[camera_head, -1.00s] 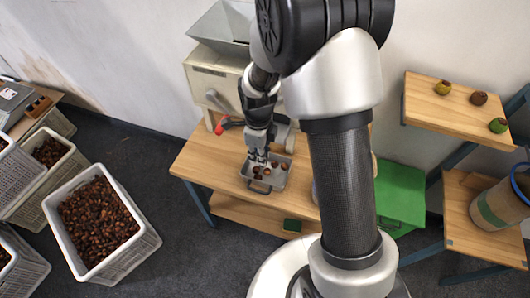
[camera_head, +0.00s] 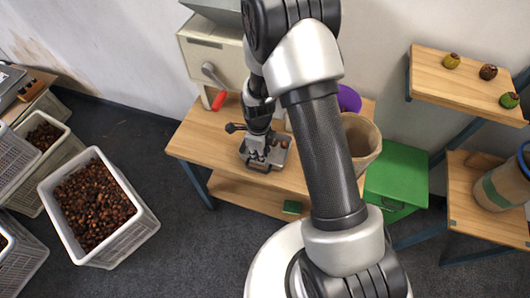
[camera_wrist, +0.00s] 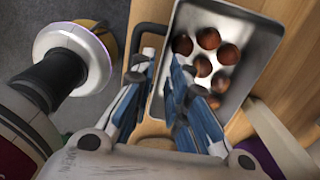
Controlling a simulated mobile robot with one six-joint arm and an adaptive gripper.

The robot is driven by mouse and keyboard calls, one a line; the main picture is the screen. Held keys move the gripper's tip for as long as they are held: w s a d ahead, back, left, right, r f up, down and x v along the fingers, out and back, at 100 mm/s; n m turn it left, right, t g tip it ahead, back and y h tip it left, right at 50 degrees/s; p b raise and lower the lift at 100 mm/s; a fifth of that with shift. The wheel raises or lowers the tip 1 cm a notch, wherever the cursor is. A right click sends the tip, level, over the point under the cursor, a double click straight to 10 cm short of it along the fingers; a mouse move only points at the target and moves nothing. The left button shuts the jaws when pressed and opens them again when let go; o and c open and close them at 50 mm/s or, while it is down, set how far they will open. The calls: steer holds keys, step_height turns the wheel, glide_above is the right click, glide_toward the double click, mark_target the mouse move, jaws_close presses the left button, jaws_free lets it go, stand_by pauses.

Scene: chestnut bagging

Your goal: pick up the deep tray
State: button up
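The deep tray (camera_head: 280,158) is a grey metal tray with several brown chestnuts in it. It sits on the wooden table and partly shows behind my gripper. In the wrist view the tray (camera_wrist: 256,48) lies right of the fingers, with a dark loop handle (camera_wrist: 148,28) on its left side. My gripper (camera_head: 258,156) points down at the tray's handle side. Contact with either cannot be made out.
A machine with a red-handled crank (camera_head: 219,101) stands behind the tray. A tan container (camera_head: 365,140) and a purple object (camera_head: 349,98) stand to the right on the table. Crates of chestnuts (camera_head: 150,232) stand at the left. A green box (camera_head: 398,176) is at the right.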

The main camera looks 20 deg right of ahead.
step_height(320, 180, down, 4)
steer(key=shift+d+f+b, duration=0.1)
steer(key=shift+b, duration=0.5)
steer(key=shift+c, duration=0.4)
jaws_close()
